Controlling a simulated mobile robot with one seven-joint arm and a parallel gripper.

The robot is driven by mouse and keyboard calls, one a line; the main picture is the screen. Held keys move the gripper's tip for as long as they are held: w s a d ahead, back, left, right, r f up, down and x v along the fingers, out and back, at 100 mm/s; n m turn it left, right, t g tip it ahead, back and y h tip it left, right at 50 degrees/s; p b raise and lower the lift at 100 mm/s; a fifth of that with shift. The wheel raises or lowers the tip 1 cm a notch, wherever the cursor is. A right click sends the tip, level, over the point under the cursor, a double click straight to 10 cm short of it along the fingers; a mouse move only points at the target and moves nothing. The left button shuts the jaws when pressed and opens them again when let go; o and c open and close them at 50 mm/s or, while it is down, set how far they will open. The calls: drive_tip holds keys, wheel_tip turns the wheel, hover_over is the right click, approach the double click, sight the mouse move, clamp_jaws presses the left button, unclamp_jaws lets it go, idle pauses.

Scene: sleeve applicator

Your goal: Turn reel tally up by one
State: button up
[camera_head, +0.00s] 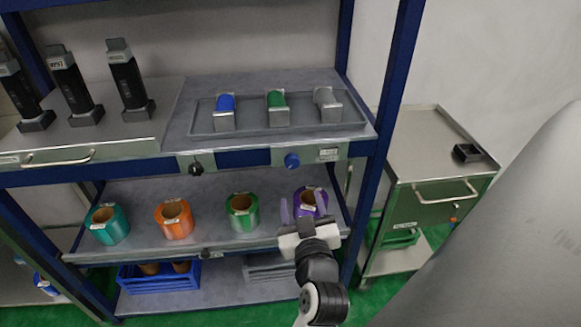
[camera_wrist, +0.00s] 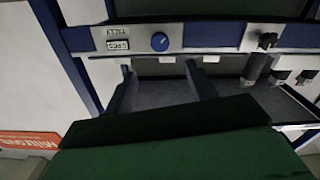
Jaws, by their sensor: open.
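The reel tally is a small counter plate (camera_head: 328,154) on the front rail of the upper shelf. A round blue knob (camera_head: 292,160) sits just left of it. In the wrist view, which is turned over, the counter window (camera_wrist: 117,45) is left of the blue knob (camera_wrist: 159,42); its digits are too small to read surely. My gripper (camera_head: 302,207) is open and empty. In the head view it is below the knob and overlaps the purple reel (camera_head: 318,197). In the wrist view its fingers (camera_wrist: 162,78) point toward the rail, apart from the knob.
A black knob (camera_head: 196,167) is further left on the same rail. Teal, orange and green reels (camera_head: 241,212) stand on the lower shelf. A tray (camera_head: 203,122) above holds blue, green and grey spools. A blue upright post (camera_head: 389,110) and a metal cart (camera_head: 432,150) stand right.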

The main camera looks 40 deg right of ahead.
sight(293, 164)
drive_tip(key=x, duration=1.2)
drive_tip(key=shift+w+d+r, duration=0.1)
drive_tip(key=shift+r, duration=0.05)
drive_tip(key=shift+w+d, duration=0.25)
drive_tip(key=shift+w, duration=0.2)
drive_tip(key=c, duration=1)
drive_tip(key=shift+m, duration=0.3)
